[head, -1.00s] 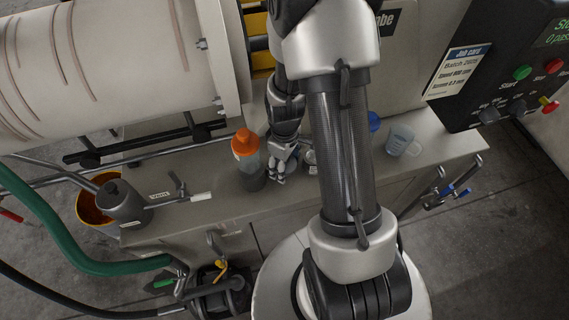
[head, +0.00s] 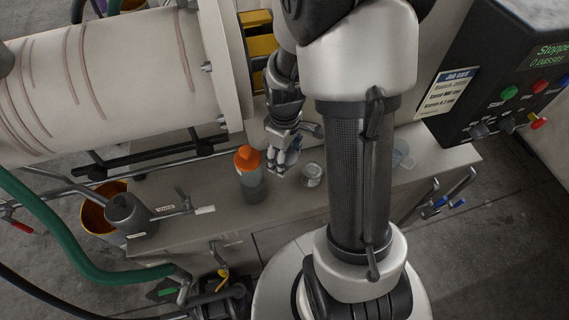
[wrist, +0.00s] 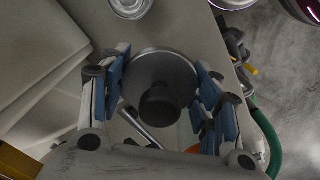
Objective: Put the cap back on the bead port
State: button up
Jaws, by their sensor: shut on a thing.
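My gripper (wrist: 162,95) is shut on a round grey metal cap (wrist: 175,62) with a dark knob in its middle. The blue finger pads sit on either side of its rim in the wrist view. In the head view my gripper (head: 282,152) hangs above the bench, between an orange-topped bottle and a small metal tin. The cap cannot be made out clearly there. I cannot pick out the bead port for sure in either view.
The orange-topped bottle (head: 250,176) stands close to the left of my gripper, the metal tin (head: 312,175) to its right. A clear cup (head: 403,155) is partly behind my arm. The large pale drum (head: 110,80) and control panel (head: 515,75) flank the bench (head: 220,222).

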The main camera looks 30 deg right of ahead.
notch_tip(320, 180, up, 9)
jog(key=shift+f+p, duration=0.1)
jog(key=shift+p, duration=1)
